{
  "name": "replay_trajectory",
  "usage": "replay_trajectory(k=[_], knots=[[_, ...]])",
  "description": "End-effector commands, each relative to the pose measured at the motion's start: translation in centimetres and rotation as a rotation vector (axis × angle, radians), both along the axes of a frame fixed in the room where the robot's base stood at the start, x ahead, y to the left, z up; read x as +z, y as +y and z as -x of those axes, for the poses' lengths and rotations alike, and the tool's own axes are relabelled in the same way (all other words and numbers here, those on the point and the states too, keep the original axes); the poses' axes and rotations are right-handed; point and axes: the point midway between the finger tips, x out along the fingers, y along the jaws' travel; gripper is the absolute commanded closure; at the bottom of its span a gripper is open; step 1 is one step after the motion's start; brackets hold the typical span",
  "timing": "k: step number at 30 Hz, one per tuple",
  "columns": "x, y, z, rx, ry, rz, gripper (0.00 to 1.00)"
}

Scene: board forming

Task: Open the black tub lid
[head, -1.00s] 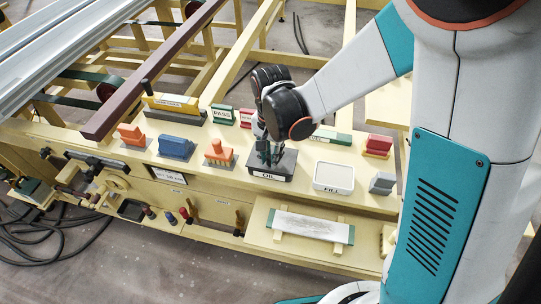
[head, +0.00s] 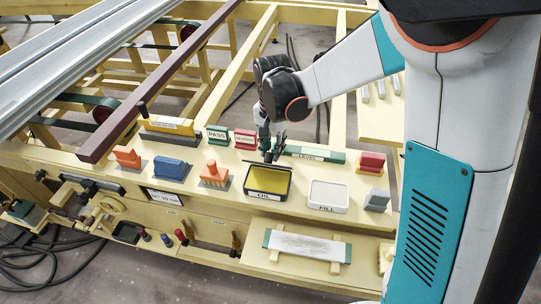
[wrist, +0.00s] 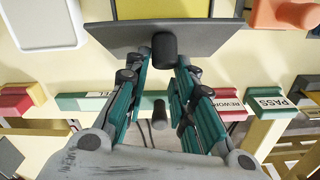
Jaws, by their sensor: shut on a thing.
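The black tub (head: 267,197), labelled OIL, stands on the bench with its top uncovered and a yellow inside showing. Its dark lid (wrist: 115,36) shows in the wrist view as a flat plate tilted up at the tub's rear edge. In the head view the lid is a thin dark edge. My gripper (head: 270,153) is behind the tub's rear edge. In the wrist view, my gripper (wrist: 162,62) is shut on the lid's round black knob (wrist: 163,46). Whether the lid touches the tub is unclear.
A pale FILL tub (head: 328,195) stands to the right, and an orange brush-like block (head: 214,176) to the left. Behind my gripper lie a long green level (head: 312,153) and small PASS (head: 217,134) and red REWORK (head: 245,139) blocks.

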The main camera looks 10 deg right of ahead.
Motion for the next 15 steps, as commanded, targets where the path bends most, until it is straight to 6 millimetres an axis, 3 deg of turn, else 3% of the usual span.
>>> replay_trajectory(k=[15], knots=[[-0.8, -0.8, -3.9, 0.002, -0.008, -0.010, 1.00]])
